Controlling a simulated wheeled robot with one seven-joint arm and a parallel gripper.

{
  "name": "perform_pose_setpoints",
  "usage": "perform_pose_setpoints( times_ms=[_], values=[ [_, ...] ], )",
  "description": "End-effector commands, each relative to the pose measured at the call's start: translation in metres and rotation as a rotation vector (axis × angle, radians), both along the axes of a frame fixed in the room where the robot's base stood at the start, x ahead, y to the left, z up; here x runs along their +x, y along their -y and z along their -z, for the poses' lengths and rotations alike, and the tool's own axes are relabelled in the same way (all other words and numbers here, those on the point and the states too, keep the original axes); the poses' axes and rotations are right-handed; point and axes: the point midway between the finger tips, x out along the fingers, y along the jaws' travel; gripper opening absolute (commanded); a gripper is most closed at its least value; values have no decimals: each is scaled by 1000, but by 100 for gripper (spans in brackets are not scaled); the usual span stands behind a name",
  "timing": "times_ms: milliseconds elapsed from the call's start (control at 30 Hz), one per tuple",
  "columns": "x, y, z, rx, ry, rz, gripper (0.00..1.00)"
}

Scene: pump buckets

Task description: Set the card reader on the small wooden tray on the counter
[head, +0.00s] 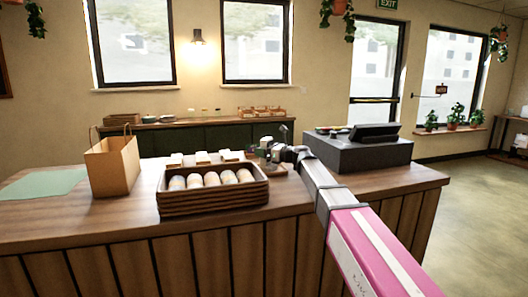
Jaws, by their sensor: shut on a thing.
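My arm reaches from the lower right over the counter (110,217). My gripper (268,151) is small in the head view, behind the right end of the basket. It is shut on a small dark thing, the card reader (265,143), which is partly covered by the gripper. The small wooden tray (277,171) shows in part just below the gripper, on the counter. The basket and my arm hide some of it. I cannot tell whether the card reader touches the tray.
A woven basket (213,202) with several pale rolled items stands in front of the gripper. Small white cards (202,157) stand behind it. A brown paper bag (113,166) and green mat (42,184) are to the left. A dark register (358,152) is right of my arm.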

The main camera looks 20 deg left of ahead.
Motion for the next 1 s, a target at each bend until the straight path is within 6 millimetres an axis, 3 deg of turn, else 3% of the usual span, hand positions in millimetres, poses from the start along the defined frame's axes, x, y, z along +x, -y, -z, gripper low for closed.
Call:
perform_pose_setpoints(
  times_ms=[300, 333, 400, 767, 1000],
  values=[
    [0, 0, 2, 1, 0, 0, 34],
    [0, 0, 2, 0, 1, 0, 76],
    [0, 0, 2, 0, 1, 0, 96],
    [-1, 2, 0, 0, 0, 1, 96],
    [-12, 38, 0, 0, 0, 2, 96]
  ],
)
